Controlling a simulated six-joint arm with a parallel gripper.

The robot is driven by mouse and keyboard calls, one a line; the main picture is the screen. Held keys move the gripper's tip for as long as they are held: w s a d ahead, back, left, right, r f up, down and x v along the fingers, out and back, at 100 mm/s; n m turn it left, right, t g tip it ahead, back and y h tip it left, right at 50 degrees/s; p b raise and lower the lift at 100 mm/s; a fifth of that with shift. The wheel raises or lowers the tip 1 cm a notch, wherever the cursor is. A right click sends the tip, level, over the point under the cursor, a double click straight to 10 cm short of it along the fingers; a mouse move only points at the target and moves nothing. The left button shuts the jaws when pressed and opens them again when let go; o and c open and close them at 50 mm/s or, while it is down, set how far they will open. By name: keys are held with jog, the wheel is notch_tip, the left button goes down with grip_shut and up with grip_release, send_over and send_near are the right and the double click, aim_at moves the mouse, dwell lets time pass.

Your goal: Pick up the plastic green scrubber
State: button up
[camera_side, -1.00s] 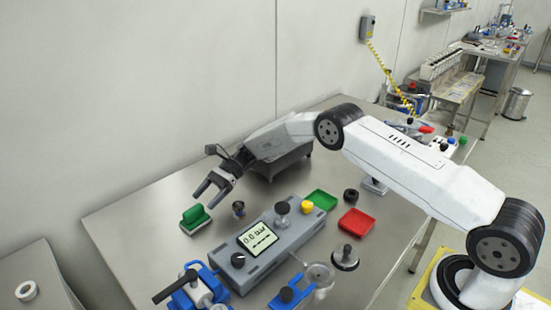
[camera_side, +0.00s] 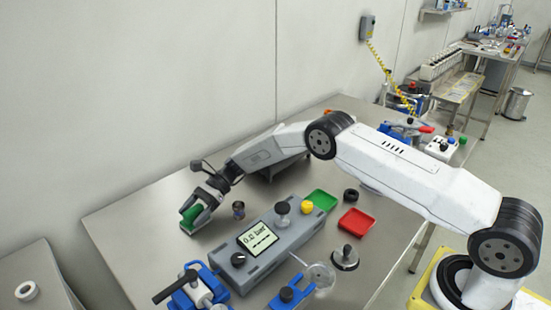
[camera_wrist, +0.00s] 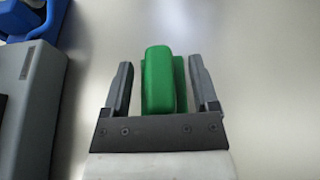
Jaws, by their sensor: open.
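The green plastic scrubber (camera_side: 192,215) sits on the steel table near its left side. In the wrist view the scrubber (camera_wrist: 160,80) stands between my two dark fingers, with a gap on each side. My gripper (camera_side: 195,207) is open and low around the scrubber in the side view, partly hiding it. In the wrist view my gripper (camera_wrist: 157,85) has one finger to the left and one to the right of the green handle.
A grey gauge box (camera_side: 262,240) stands right of the scrubber, with a small metal part (camera_side: 238,209) between them. A blue clamp-like device (camera_side: 190,290) is in front. The wall is behind.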

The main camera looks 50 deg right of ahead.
aim_at(193, 209)
dwell(0.3)
grip_shut()
jog(key=shift+r, duration=0.15)
jog(key=shift+r, duration=1.55)
jog(key=s+d+r, duration=0.3)
jog(key=s+r, duration=0.6)
jog(key=s, duration=0.4)
jog(key=shift+s+d+r, duration=0.2)
jog(key=shift+s+r, duration=0.1)
jog(key=shift+r, duration=0.05)
